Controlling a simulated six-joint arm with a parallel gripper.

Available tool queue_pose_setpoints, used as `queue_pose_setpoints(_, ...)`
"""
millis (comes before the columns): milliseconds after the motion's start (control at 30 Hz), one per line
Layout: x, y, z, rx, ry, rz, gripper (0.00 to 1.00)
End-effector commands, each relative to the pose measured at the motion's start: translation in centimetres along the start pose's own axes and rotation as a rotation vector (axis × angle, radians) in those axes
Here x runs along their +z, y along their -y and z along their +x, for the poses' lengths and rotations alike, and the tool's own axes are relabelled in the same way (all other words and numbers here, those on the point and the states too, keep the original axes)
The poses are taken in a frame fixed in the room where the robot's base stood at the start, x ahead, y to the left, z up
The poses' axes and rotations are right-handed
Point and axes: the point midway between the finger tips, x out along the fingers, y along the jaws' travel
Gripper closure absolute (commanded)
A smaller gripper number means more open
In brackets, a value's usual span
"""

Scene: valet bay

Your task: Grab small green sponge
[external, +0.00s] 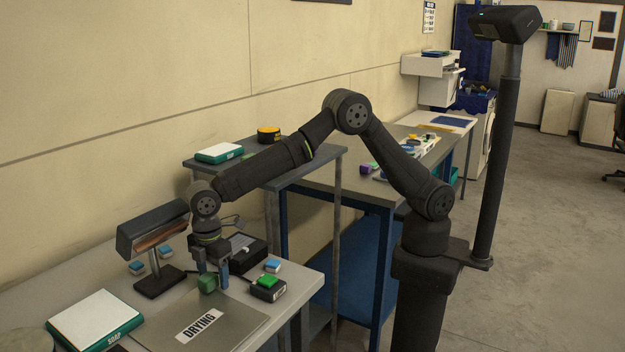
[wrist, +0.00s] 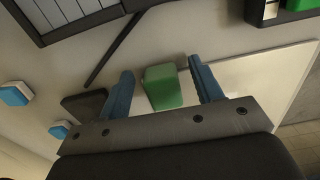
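A small green sponge (wrist: 163,88) lies between the two blue fingers of my gripper (wrist: 163,85) in the wrist view, with a gap on each side. In the external view the green sponge (external: 207,283) is at the near side of my gripper (external: 212,278), low over the grey bench by the DRYING plate. My gripper is open and points down. The fingers partly hide the sponge in the external view, and I cannot tell whether they touch it there.
A dark box with a green top (external: 267,283) stands to the right. The DRYING plate (external: 235,330) lies in front. A SOAP box (external: 95,320) is at front left.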

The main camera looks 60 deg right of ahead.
Motion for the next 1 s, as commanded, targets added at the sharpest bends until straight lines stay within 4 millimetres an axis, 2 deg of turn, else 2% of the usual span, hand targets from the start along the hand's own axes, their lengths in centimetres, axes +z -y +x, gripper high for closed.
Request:
queue_pose_setpoints(33,0.0,0.0,0.0,0.000,0.000,0.000,0.50)
queue_pose_setpoints(200,0.0,0.0,0.0,0.000,0.000,0.000,0.83)
queue_pose_setpoints(233,0.0,0.0,0.0,0.000,0.000,0.000,0.87)
queue_pose_setpoints(500,0.0,0.0,-0.1,0.000,0.000,0.000,0.88)
queue_pose_setpoints(667,0.0,0.0,-0.9,0.001,-0.001,0.000,0.88)
queue_pose_setpoints(867,-0.1,-0.1,-3.6,0.002,-0.003,0.000,0.88)
queue_pose_setpoints(1000,-0.1,-0.1,-6.5,0.002,-0.003,0.000,0.88)
